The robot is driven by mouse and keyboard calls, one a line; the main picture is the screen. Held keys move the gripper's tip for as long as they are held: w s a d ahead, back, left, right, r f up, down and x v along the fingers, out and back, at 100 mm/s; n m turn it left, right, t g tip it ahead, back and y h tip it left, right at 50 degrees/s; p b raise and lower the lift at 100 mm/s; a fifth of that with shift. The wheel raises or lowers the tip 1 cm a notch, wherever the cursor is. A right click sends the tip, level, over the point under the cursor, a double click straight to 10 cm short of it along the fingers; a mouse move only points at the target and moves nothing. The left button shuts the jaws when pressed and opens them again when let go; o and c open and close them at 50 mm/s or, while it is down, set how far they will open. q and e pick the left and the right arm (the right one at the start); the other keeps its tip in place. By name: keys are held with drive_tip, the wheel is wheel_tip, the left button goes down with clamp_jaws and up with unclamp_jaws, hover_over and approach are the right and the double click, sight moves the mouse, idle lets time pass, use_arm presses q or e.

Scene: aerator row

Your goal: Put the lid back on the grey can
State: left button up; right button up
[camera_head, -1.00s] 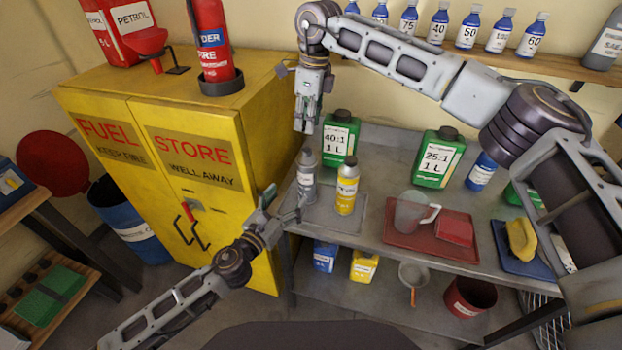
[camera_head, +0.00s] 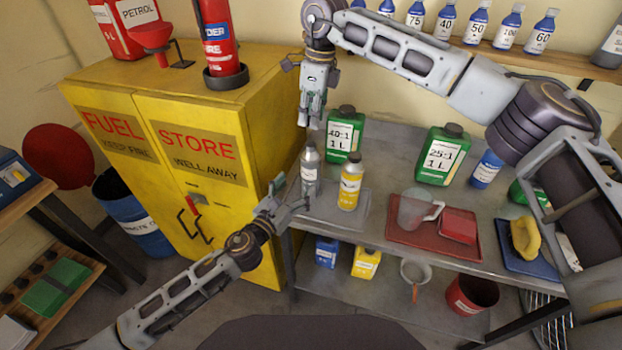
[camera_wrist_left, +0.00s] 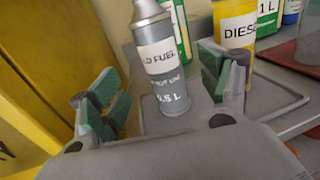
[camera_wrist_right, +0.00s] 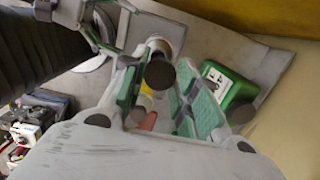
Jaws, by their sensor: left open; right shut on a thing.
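The grey can (camera_head: 310,172) stands upright on a grey tray at the left end of the bench, its narrow neck upward. My left gripper (camera_head: 291,196) is open at the can's left side. In the left wrist view the can (camera_wrist_left: 162,70) shows between its spread fingers, with no clear grip on it. My right gripper (camera_head: 310,115) points down above and behind the can. In the right wrist view it is shut on a dark round lid (camera_wrist_right: 160,73), which partly hides the can below. The lid is hard to make out in the head view.
A yellow diesel bottle (camera_head: 350,183) stands close right of the can on the grey tray (camera_head: 331,212). A green 40:1 jug (camera_head: 343,135) is behind. The yellow fuel cabinet (camera_head: 262,130) borders the left. A red tray (camera_head: 398,236) holds a jug farther right.

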use_arm(q)
drive_tip(key=shift+x, duration=4.6)
drive_tip(key=shift+c, duration=0.3)
drive_tip(key=c, duration=1.5)
use_arm(e)
hover_over(311, 145)
drive_tip(key=shift+d+f, duration=0.1)
drive_tip(key=shift+f, duration=2.4)
drive_tip(key=shift+f, duration=0.1)
drive_tip(key=shift+f, duration=0.8)
drive_tip(key=shift+f, duration=0.55)
